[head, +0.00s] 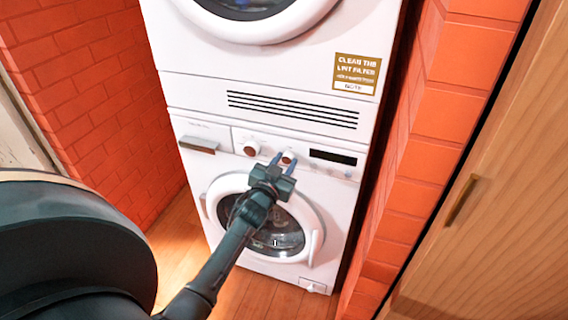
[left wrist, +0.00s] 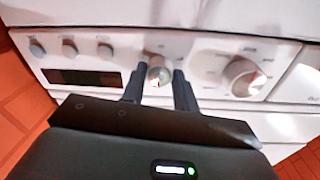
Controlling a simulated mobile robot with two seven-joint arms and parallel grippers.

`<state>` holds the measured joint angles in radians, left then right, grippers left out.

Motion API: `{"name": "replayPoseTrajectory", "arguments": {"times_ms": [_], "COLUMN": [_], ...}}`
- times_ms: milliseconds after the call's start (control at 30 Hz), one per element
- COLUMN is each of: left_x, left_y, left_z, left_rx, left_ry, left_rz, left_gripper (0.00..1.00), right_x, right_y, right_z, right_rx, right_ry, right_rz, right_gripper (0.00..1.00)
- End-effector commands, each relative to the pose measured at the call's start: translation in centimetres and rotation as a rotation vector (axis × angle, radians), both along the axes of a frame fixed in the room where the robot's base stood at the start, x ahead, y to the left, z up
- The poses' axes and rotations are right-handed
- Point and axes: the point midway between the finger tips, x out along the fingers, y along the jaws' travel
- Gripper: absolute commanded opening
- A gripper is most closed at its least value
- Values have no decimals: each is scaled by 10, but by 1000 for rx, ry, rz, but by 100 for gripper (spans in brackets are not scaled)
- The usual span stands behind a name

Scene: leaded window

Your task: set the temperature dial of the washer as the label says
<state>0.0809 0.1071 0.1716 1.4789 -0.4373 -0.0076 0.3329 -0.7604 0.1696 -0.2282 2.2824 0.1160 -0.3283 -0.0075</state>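The white washer (head: 228,236) stands at the bottom of a stack. Its panel has a large dial (head: 251,149), a smaller dial (head: 288,157) and a dark display (head: 333,157). My left gripper (head: 284,158) is at the panel, its fingers on either side of the smaller dial. In the left wrist view the panel appears upside down: the smaller dial (left wrist: 159,69) is between the fingers of my left gripper (left wrist: 160,75), with the large dial (left wrist: 243,77) to the right. I cannot tell whether the fingers touch the dial. My right gripper is out of view.
A brown label (head: 357,73) on the upper machine reads "CLEAN THE LINT FILTER", with smaller unreadable lines and "NOTE". Several small buttons (left wrist: 69,48) line the panel beside the display. Brick walls (head: 90,95) flank the stack closely; a wooden door (head: 495,215) is at right.

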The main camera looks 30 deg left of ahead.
Motion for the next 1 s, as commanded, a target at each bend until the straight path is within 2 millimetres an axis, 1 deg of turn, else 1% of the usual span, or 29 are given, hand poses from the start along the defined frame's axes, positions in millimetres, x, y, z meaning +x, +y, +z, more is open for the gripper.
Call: {"name": "replayPoseTrajectory", "arguments": {"times_ms": [33, 233, 467, 667, 1000], "left_x": [0, 0, 0, 0, 0], "left_y": [0, 0, 0, 0, 0], "left_z": [0, 0, 0, 1, 1], "left_rx": [0, 0, 17, 96, 375], "left_ry": [0, 0, 4, 23, 90], "left_rz": [0, 0, -1, 0, -1], "left_gripper": [23, 7, 7, 7, 7], "right_x": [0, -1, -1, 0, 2], "right_y": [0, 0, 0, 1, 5], "right_z": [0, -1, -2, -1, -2], "right_rx": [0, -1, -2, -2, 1], "right_ry": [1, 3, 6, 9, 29], "right_rz": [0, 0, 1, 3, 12], "right_gripper": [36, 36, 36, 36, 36]}}
